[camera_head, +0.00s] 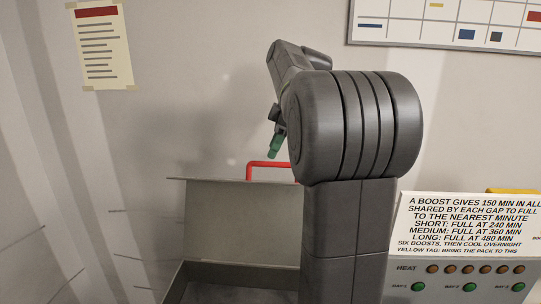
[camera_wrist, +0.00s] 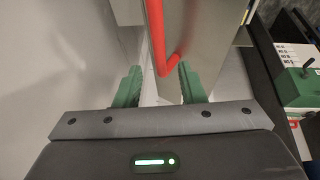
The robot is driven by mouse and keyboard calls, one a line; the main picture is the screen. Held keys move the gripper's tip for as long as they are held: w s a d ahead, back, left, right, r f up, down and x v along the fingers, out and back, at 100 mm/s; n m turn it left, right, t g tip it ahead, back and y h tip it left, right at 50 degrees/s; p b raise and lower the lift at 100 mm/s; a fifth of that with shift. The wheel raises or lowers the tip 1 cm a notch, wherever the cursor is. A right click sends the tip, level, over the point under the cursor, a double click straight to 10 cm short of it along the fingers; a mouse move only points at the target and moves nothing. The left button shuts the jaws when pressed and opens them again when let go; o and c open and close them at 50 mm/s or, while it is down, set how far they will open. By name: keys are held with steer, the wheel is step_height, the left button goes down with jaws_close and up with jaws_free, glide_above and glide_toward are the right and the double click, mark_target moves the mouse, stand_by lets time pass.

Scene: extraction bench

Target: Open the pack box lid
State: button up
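The pack box (camera_head: 230,268) is a grey metal box at the bottom of the head view, partly hidden behind my arm. Its lid (camera_head: 225,215) stands raised at the back, with a red handle (camera_head: 268,165) on its top edge. My gripper (camera_head: 274,148) has green fingers and is above and near the handle. In the wrist view, the fingers of my gripper (camera_wrist: 160,86) are spread apart. The red handle (camera_wrist: 156,35) shows between and beyond them, and the lid (camera_wrist: 205,45) extends to its right. I cannot tell whether a finger touches the handle.
A sign panel (camera_head: 465,225) with rows of orange and green lights (camera_head: 470,287) stands at the right. A pale wall with a notice (camera_head: 100,45) and a chart board (camera_head: 450,25) is behind. A green device (camera_wrist: 300,85) sits at the right in the wrist view.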

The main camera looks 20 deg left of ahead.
steer(key=shift+x, duration=2)
jaws_close()
